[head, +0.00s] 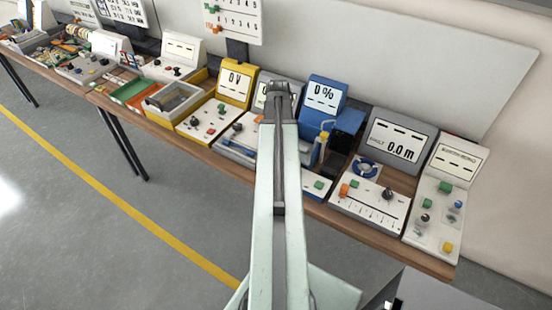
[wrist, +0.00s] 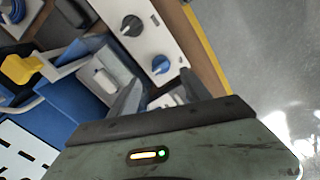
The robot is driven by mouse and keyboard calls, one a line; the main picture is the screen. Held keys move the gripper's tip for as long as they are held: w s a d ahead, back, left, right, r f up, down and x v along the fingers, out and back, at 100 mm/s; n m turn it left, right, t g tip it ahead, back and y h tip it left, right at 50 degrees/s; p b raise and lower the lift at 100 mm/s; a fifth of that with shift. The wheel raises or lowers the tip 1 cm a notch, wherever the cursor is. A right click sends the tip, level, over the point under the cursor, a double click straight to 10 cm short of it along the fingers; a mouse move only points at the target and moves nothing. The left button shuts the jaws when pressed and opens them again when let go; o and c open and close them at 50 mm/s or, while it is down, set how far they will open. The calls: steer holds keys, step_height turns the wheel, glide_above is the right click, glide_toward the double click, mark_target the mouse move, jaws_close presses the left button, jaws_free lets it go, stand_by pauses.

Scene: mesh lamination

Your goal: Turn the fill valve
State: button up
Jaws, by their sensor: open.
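In the wrist view, a white control panel (wrist: 145,38) carries a dark round knob (wrist: 131,26) and a smaller blue knob (wrist: 160,64). No label reading "fill valve" is legible, so I cannot tell for sure which knob it is. My gripper (wrist: 160,78) is open and empty, its two grey fingers apart. The blue knob shows just beyond the gap between the fingertips, with no visible contact. In the head view, a blue station (head: 323,94) reads "0 %", and my arm hides the panel area in front of it.
In the wrist view, blue housings and a yellow part (wrist: 17,68) lie left of the fingers. In the head view, a "0 V" yellow station (head: 236,82) stands left of my arm and a "0.0 m" grey station (head: 399,142) right. Open floor (head: 70,220) lies in front of the bench.

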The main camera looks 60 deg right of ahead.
step_height(320, 180, down, 8)
steer(key=b, duration=0.8)
steer(key=shift+a, duration=0.1)
steer(key=shift+r, duration=0.1)
steer(key=shift+c, duration=0.4)
